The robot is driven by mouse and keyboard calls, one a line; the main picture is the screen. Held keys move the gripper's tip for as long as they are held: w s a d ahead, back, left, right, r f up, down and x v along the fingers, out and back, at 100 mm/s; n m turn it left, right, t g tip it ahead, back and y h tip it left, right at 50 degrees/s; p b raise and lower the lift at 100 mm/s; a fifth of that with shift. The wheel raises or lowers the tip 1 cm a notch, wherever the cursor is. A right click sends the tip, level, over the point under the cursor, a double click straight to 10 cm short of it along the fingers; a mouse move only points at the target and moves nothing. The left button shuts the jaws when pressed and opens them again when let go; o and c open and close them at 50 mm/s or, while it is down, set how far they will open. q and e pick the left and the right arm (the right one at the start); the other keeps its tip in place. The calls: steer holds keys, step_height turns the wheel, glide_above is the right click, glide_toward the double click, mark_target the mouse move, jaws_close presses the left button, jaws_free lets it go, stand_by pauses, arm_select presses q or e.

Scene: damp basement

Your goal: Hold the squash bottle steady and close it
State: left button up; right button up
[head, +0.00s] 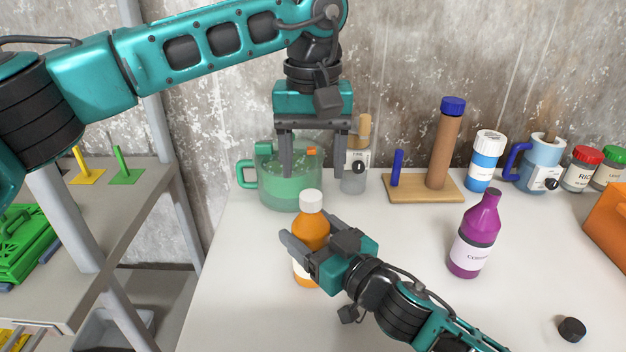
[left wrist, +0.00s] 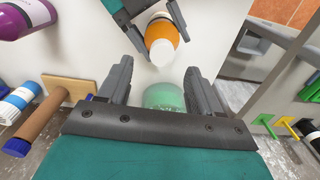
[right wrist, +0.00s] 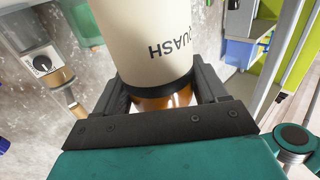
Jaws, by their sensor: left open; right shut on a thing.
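The squash bottle (head: 309,233) is orange with a pale label and stands upright on the white table. A white cap (head: 311,201) sits on its top; I cannot tell how tightly. My right gripper (head: 306,231) is shut around the bottle's body; the right wrist view shows the label reading SQUASH (right wrist: 150,45) between its fingers. My left gripper (head: 313,172) is open and empty, pointing down above and a little behind the cap. In the left wrist view the white cap (left wrist: 161,51) lies beyond the open fingertips, not between them.
A purple bottle (head: 474,236) stands right, with a loose black cap (head: 572,329) near the front. A wooden peg board (head: 416,196), blue-white bottle (head: 485,165) and blue mug (head: 540,168) line the back.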

steer(key=shift+w+d, duration=0.1)
steer(key=o, duration=1.3)
arm_select(q)
step_height(320, 180, up, 7)
arm_select(e)
steer(key=shift+o, duration=0.2)
arm_select(q)
steer(key=shift+r, duration=0.1)
